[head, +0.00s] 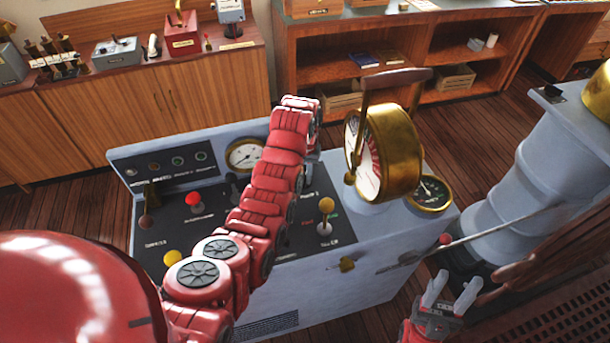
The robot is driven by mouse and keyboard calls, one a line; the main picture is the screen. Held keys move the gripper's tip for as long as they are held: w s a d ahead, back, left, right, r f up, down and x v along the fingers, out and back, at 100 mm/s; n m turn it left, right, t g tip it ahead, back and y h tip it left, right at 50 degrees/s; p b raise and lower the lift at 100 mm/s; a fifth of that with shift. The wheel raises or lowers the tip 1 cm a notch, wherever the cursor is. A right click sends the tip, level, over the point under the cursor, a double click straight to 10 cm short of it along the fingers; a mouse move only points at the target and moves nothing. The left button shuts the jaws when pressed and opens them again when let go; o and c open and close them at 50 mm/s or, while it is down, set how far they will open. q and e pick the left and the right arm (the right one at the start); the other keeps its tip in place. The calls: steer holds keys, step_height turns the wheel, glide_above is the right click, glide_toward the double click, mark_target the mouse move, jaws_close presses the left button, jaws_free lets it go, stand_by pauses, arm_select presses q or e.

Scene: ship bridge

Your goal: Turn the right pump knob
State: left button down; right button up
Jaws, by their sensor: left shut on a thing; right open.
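The control console (320,290) has a dark sloping panel with labels, knobs and levers. My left arm reaches across it from the lower left. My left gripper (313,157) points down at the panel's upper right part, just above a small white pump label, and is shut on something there. The right pump knob is hidden behind my arm and gripper, so its angle cannot be seen. A dark knob (231,188) shows in part left of my arm. My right gripper (451,289) is open and empty, in front of the console's right side.
A red-topped lever (194,199), a yellow-topped lever (326,206) and another yellow knob (173,257) stand on the panel. A large brass dial (392,152) with a handle rises right of my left gripper. A grey pedestal (520,190) stands at the right.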

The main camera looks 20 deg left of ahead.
stand_by(0.4)
arm_select(q)
steer(key=c, duration=0.9)
jaws_free()
steer(key=shift+o, duration=0.2)
steer(key=shift+r, duration=0.1)
step_height(320, 180, up, 17)
steer(key=p, duration=0.9)
steer(key=shift+r, duration=0.1)
